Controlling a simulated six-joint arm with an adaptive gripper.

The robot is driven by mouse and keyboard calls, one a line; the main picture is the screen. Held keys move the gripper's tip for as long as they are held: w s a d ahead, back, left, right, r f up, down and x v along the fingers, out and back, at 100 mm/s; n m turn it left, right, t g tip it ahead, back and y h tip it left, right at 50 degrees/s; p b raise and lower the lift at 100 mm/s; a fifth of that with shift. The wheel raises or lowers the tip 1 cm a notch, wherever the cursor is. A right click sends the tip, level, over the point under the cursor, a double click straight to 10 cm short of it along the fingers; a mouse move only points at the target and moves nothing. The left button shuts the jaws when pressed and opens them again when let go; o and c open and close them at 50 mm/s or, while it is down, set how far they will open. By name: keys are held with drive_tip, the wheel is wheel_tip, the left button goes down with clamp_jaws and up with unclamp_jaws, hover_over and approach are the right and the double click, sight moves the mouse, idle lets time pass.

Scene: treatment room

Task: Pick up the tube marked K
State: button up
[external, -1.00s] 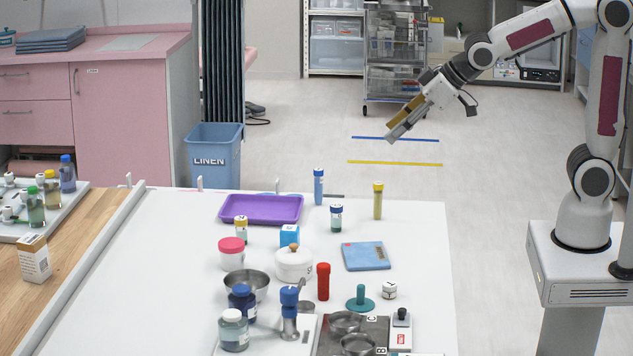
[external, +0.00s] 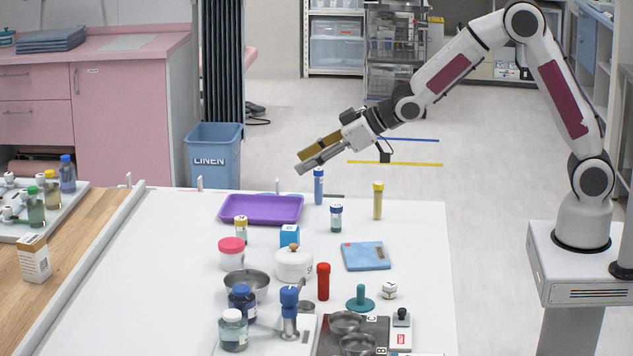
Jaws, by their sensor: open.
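Several capped tubes and vials stand upright on the white table; I cannot read a K on any of them. A tall blue tube (external: 319,188) stands near the far edge. A tall yellow tube (external: 378,202) stands to its right. A small blue-capped vial (external: 336,219) stands between them, nearer. A yellow-capped vial (external: 241,229) stands in front of the purple tray. A red tube (external: 323,282) stands nearer the front. My gripper (external: 303,164) is open and empty, in the air, appearing just above and left of the blue tube's cap.
A purple tray (external: 232,217) lies at the far left. A blue box (external: 290,236), a white lidded pot (external: 293,265), a light-blue packet (external: 366,257), a metal bowl (external: 246,284) and bottles crowd the middle and front. The table's left part is clear.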

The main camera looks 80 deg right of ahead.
drive_tip(key=t+y, duration=0.2)
approach(242, 225)
drive_tip(key=shift+w+d+f+n, duration=0.1)
drive_tip(key=shift+w+d+n, duration=0.3)
drive_tip(key=shift+w+d, duration=0.4)
drive_tip(key=shift+w+a+f, duration=0.15)
drive_tip(key=shift+w+f, duration=0.05)
drive_tip(key=shift+f, duration=0.2)
drive_tip(key=shift+w+a+f, duration=0.15)
drive_tip(key=shift+w+f, duration=0.05)
drive_tip(key=shift+f, duration=0.2)
drive_tip(key=shift+x, duration=1.25)
drive_tip(key=shift+w, duration=0.15)
drive_tip(key=shift+x, duration=2.45)
drive_tip(key=shift+d, duration=0.15)
